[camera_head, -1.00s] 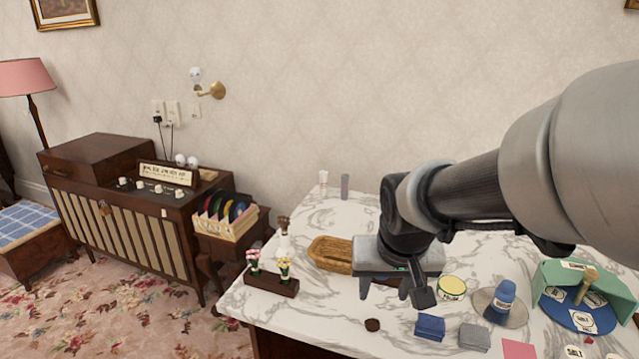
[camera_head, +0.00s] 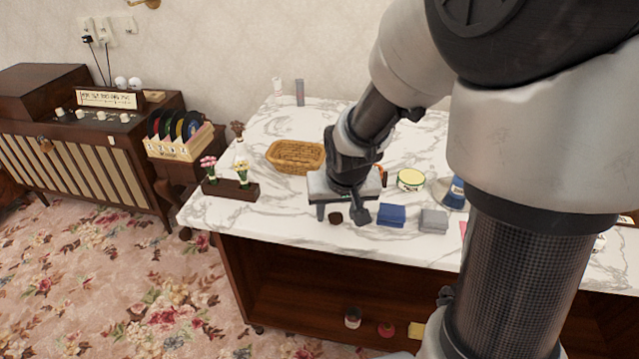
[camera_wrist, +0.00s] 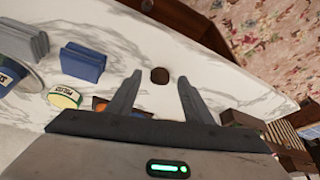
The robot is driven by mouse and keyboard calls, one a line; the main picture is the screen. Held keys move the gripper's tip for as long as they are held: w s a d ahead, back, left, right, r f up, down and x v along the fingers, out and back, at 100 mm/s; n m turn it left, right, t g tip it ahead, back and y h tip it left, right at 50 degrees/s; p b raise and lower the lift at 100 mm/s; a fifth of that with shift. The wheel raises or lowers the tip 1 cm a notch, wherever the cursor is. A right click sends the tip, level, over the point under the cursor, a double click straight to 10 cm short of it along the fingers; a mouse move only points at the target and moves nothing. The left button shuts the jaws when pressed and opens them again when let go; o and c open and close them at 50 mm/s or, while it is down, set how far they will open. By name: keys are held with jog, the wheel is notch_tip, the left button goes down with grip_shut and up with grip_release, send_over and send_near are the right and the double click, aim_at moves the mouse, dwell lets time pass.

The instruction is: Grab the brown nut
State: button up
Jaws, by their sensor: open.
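The brown nut (camera_head: 336,218) is a small dark round thing on the white marble tabletop (camera_head: 290,215), near its front edge. In the head view my gripper (camera_head: 340,216) is right above it, with a finger showing on each side. In the wrist view the nut (camera_wrist: 159,75) lies beyond the fingertips, roughly midway between the two fingers of my gripper (camera_wrist: 158,78). The fingers are apart and nothing is between them. I cannot tell exactly how high the fingertips are above the marble.
A wicker basket (camera_head: 295,156) and a flower planter (camera_head: 230,189) are to the left. The marble between planter and nut is clear.

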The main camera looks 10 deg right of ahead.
jog(key=shift+x, duration=0.85)
jog(key=c, duration=1.1)
jog(key=shift+r, duration=0.1)
